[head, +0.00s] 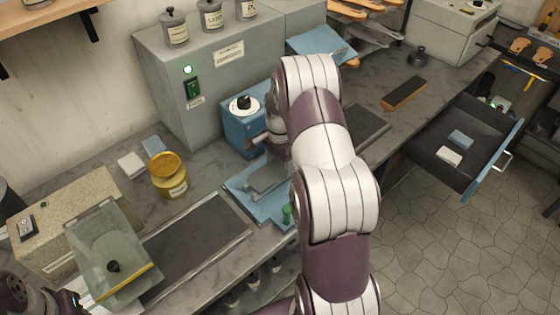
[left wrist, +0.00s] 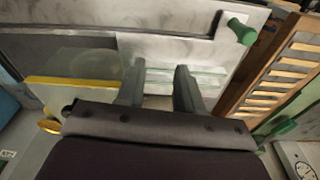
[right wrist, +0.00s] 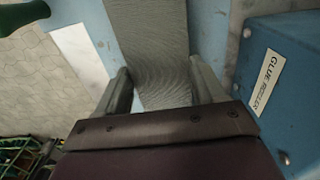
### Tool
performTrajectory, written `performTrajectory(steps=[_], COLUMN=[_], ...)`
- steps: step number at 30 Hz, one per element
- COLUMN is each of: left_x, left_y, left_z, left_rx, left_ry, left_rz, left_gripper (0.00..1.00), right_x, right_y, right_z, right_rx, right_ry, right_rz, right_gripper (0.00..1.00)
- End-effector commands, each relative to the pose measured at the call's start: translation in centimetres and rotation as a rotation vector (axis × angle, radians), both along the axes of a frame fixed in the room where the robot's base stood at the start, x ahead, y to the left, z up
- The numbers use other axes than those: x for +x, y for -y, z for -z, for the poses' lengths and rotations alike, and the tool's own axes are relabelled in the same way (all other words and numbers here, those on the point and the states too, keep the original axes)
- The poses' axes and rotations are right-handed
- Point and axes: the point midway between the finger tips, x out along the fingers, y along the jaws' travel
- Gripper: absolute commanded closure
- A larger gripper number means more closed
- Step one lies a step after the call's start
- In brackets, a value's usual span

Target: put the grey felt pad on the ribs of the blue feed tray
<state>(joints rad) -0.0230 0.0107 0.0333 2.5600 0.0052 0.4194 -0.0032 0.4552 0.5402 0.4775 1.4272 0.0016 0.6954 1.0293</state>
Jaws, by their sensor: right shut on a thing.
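The grey felt pad (right wrist: 150,35) is a ribbed-textured strip between the fingers of my right gripper (right wrist: 160,70), which is shut on it. In the head view the pad (head: 268,174) is over the blue feed tray (head: 240,187), beside the blue glue machine (head: 243,133). The tray's blue surface (right wrist: 209,25) shows on both sides of the pad in the right wrist view. I cannot tell whether the pad touches the tray; its ribs are hidden. My left gripper (left wrist: 160,68) is open and empty, near a clear cover with a yellow edge (left wrist: 70,82).
A yellow jar (head: 168,177) stands left of the tray. A dark mat (head: 196,240) lies in front, near the clear cover (head: 108,250). A green knob (head: 287,213) is at the tray's near corner. An open drawer (head: 480,135) juts out at right.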

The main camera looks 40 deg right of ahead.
Motion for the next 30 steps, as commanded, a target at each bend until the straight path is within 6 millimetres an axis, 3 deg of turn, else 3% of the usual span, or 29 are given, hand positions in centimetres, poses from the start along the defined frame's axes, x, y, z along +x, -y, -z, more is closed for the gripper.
performTrajectory(steps=[2,3,4,5,12,16,24,27,28,30], left_x=[0.0,0.0,0.0,0.0,0.0,0.0,0.0,0.0,0.0,0.0], left_y=[0.0,0.0,0.0,0.0,0.0,0.0,0.0,0.0,0.0,0.0], left_z=[0.2,0.1,0.1,0.1,0.1,0.3,1.6,1.1,-0.2,-0.8], left_rx=[0.000,0.000,0.000,0.000,0.000,0.000,0.000,0.000,0.000,0.000], left_ry=[0.000,0.000,0.000,0.000,0.000,0.000,-0.001,0.000,-0.001,0.001], left_rz=[0.000,0.000,0.000,0.000,0.000,0.000,0.000,0.000,0.000,0.000], left_gripper=[0.64,0.64,0.64,0.64,0.64,0.64,0.64,0.64,0.64,0.64], right_x=[0.0,0.0,0.0,0.0,0.0,0.1,0.1,0.0,0.0,0.0], right_y=[0.0,0.0,0.0,0.0,0.0,0.0,0.0,0.0,0.0,0.0], right_z=[0.4,0.2,0.2,0.2,0.2,-0.8,-7.9,-10.2,-11.4,-12.0], right_rx=[0.000,0.000,0.000,0.000,0.000,-0.001,-0.003,-0.001,0.000,0.001], right_ry=[0.000,0.000,0.000,0.000,0.000,0.002,0.004,0.002,0.000,-0.002], right_rz=[0.000,0.000,0.000,0.000,0.000,0.000,0.000,0.000,0.000,-0.001], right_gripper=[0.55,0.18,0.08,0.05,0.05,0.05,0.05,0.05,0.05,0.05])
